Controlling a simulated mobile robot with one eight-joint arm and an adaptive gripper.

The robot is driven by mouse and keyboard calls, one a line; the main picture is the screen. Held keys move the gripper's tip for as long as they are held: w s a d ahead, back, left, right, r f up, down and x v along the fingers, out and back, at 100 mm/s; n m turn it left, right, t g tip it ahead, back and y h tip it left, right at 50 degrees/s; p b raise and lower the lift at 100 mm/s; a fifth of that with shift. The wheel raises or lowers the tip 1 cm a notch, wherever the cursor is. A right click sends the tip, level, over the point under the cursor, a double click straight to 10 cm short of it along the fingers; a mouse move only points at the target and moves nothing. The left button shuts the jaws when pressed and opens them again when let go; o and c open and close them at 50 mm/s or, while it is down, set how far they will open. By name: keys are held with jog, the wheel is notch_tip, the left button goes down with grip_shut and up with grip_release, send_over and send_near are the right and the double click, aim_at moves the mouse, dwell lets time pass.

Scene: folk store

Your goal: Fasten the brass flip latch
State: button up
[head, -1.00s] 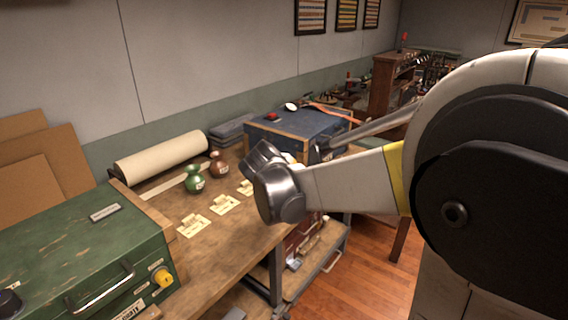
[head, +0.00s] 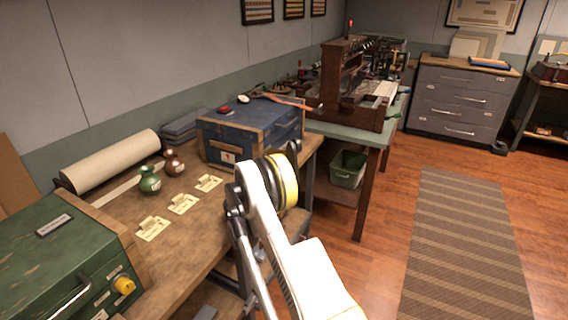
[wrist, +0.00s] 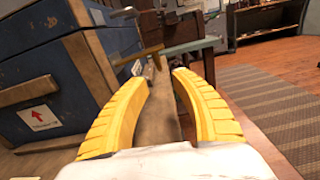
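A blue chest (head: 225,135) with wood-coloured trim stands at the far end of the workbench. It fills the left of the wrist view (wrist: 60,70), with a red-arrow label on its near face. A brass-coloured bar (wrist: 138,56) juts from the chest's right side in the wrist view, just beyond my left fingertip; it looks like the flip latch, but I cannot tell its position surely. My gripper (wrist: 161,77) has two yellow fingers spread apart with nothing between them, beside the chest's corner.
A green case (head: 60,255), a green bottle (head: 150,182), a brown bottle (head: 174,164) and paper cards (head: 182,204) are on the workbench (head: 195,240). A green-topped table (head: 345,133) with a wooden loom stands behind. The floor (head: 385,215) at right is open, with a striped rug (head: 465,250).

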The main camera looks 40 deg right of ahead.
jog(key=b+x, duration=0.2)
jog(key=x, duration=0.5)
jog(key=shift+w+d+f, duration=0.1)
jog(key=shift+d+f, duration=0.05)
jog(key=shift+d, duration=0.2)
jog(key=shift+w+d+b, duration=0.2)
jog(key=shift+d+b, duration=0.1)
jog(key=shift+d, duration=0.1)
grip_shut()
